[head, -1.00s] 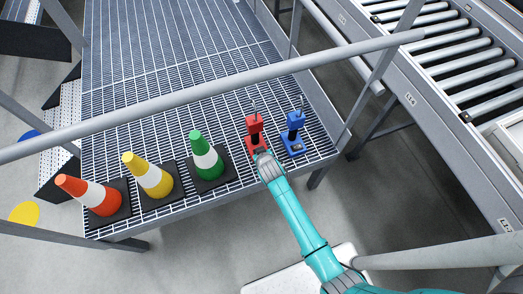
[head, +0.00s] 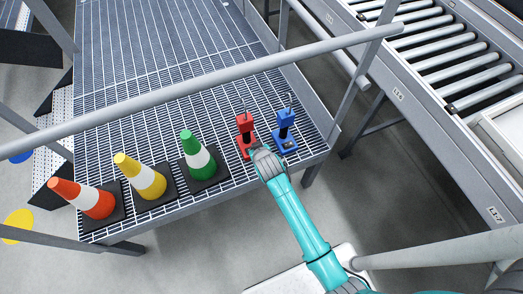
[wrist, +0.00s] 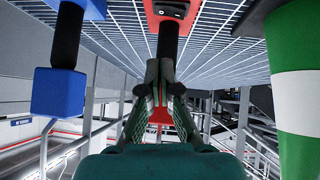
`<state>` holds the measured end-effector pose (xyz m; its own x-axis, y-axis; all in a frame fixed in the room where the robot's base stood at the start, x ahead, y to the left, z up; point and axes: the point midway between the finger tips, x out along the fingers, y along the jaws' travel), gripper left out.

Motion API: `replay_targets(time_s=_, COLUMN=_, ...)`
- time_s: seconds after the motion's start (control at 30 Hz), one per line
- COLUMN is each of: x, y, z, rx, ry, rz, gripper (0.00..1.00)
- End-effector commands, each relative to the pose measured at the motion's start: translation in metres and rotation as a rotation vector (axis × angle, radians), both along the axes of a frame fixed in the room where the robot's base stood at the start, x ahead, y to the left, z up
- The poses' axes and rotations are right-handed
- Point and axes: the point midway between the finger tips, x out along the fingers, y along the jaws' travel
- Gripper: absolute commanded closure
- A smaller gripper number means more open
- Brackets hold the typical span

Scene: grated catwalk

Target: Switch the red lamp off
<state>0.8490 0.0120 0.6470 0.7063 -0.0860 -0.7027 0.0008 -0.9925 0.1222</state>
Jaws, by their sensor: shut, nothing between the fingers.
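The red lamp (head: 244,122) stands upright on the grated deck near its front right corner. In the wrist view, which is upside down, its red base (wrist: 165,22) with a dark switch (wrist: 172,9) is at the top, with the black post below it. Its red head shows partly behind my fingers. My gripper (head: 254,149) is shut and empty beside the front of the red base. In the wrist view its closed fingertips (wrist: 160,70) overlap the post. I cannot tell whether they touch the lamp, or whether it is lit.
A blue lamp (head: 285,118) stands close on the right. A green cone (head: 196,158), a yellow cone (head: 142,178) and an orange cone (head: 90,198) stand to the left. A grey rail (head: 190,80) crosses above the deck. A roller conveyor (head: 440,75) is at the right.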

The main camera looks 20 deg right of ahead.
Motion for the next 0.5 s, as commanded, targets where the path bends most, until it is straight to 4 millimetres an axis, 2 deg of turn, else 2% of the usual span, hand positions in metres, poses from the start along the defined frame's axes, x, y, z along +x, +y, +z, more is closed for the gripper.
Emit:
replay_targets(time_s=0.2, x=-0.025, y=-0.003, z=0.024, rx=0.001, ry=-0.001, rz=0.000, gripper=1.00)
replay_targets(time_s=0.5, x=-0.036, y=-0.004, z=0.036, rx=0.001, ry=0.000, rz=-0.001, gripper=1.00)
